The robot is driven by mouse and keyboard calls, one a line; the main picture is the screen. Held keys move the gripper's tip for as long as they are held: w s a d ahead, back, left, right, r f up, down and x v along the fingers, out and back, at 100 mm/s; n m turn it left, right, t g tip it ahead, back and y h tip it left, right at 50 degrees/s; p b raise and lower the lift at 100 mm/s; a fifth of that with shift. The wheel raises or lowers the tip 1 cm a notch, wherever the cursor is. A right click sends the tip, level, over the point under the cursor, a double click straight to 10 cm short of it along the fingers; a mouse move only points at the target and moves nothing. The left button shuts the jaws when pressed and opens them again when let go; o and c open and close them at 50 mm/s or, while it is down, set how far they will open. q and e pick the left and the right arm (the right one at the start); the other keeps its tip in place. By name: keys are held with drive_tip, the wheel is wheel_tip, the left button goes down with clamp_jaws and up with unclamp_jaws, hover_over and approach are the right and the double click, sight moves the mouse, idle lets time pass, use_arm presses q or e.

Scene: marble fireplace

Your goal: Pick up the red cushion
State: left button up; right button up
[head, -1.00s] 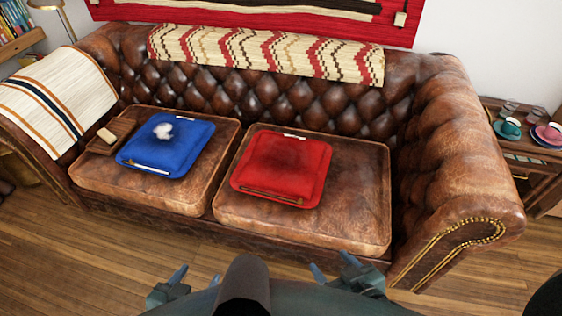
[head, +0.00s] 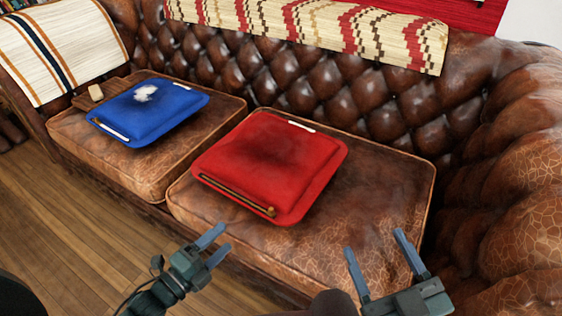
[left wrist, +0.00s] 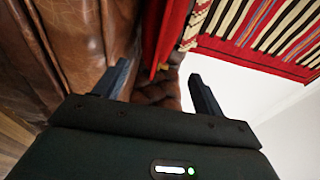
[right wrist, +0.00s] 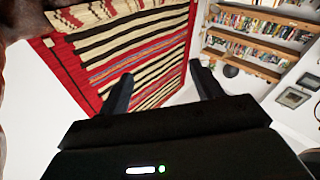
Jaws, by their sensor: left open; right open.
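The red cushion (head: 270,163) lies flat on the right seat of the brown leather sofa (head: 375,205), with a zip along its front edge. A red edge, probably of this cushion, shows in the left wrist view (left wrist: 168,40). My left gripper (head: 215,247) is open and empty, in front of the seat and below the cushion's front edge in the head view. My right gripper (head: 378,262) is open and empty, further right, near the seat's front right part. Neither gripper touches the cushion. The right wrist view shows no cushion between the fingers.
A blue cushion (head: 148,108) lies on the left seat, beside a small wooden tray (head: 112,94) with a pale block. The tufted backrest (head: 300,85) and right armrest (head: 530,190) bound the seat. A patterned throw (head: 310,28) covers the backrest top. Wooden floor (head: 80,240) is clear at left.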

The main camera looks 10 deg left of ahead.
sight(257, 209)
use_arm(q)
drive_tip(key=b+x, duration=0.1)
drive_tip(key=x, duration=0.6)
drive_tip(key=shift+w+d+b, duration=0.1)
drive_tip(key=shift+w+b, duration=0.1)
drive_tip(key=shift+b, duration=0.2)
drive_tip(key=b+x, duration=0.1)
drive_tip(key=x, duration=0.1)
drive_tip(key=b+x, duration=0.1)
drive_tip(key=x, duration=0.2)
drive_tip(key=shift+s+d+f, duration=0.15)
drive_tip(key=shift+d+f, duration=0.05)
drive_tip(key=shift+f, duration=0.05)
drive_tip(key=shift+w, duration=0.2)
drive_tip(key=shift+d, duration=0.1)
use_arm(e)
drive_tip(key=shift+w+a+r+m+t+y, duration=0.1)
drive_tip(key=shift+a+m+t+y, duration=0.2)
drive_tip(key=shift+a+m, duration=0.15)
use_arm(q)
drive_tip(key=shift+c, duration=0.3)
drive_tip(key=c, duration=0.9)
drive_tip(key=shift+r, duration=0.2)
drive_tip(key=shift+c, duration=0.6)
